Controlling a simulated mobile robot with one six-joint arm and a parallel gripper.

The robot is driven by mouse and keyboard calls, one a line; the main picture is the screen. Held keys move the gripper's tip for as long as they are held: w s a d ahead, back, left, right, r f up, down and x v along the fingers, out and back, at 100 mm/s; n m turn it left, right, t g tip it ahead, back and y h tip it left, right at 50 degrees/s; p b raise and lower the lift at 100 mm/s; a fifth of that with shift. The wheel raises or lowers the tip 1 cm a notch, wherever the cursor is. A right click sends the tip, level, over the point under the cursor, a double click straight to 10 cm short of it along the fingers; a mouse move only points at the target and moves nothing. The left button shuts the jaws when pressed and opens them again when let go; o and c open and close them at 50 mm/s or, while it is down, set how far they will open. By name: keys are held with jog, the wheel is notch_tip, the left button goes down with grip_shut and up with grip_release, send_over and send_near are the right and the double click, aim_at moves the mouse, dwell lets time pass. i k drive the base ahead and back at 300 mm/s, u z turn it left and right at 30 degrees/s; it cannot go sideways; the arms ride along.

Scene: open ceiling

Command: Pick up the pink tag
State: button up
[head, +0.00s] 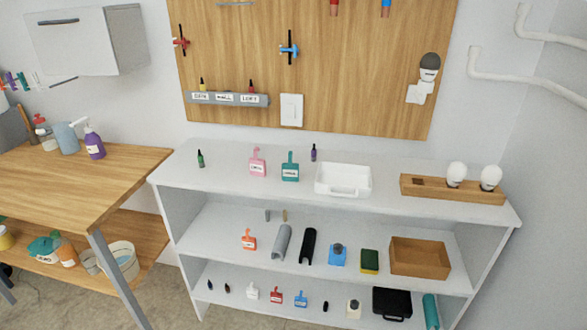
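The pink tag (258,162) stands on the white top board of the shelf unit, left of centre, in the head view. It has a white label on its front and a narrow upper part. A teal tag (290,167) of similar shape stands just to its right, with a small gap between them. My gripper is not in the head view.
On the shelf top (225,176) are a green bottle (200,158), a purple bottle (313,153), a white tray (343,180) and a wooden bulb holder (425,189). An orange tag (249,239) stands on the middle shelf. A wooden table (80,185) stands left.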

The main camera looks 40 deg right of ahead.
aim_at(258, 166)
jog(key=z, duration=0.75)
jog(key=k, duration=0.95)
jog(key=u, duration=0.05)
jog(key=i, duration=0.9)
jog(key=z, duration=0.05)
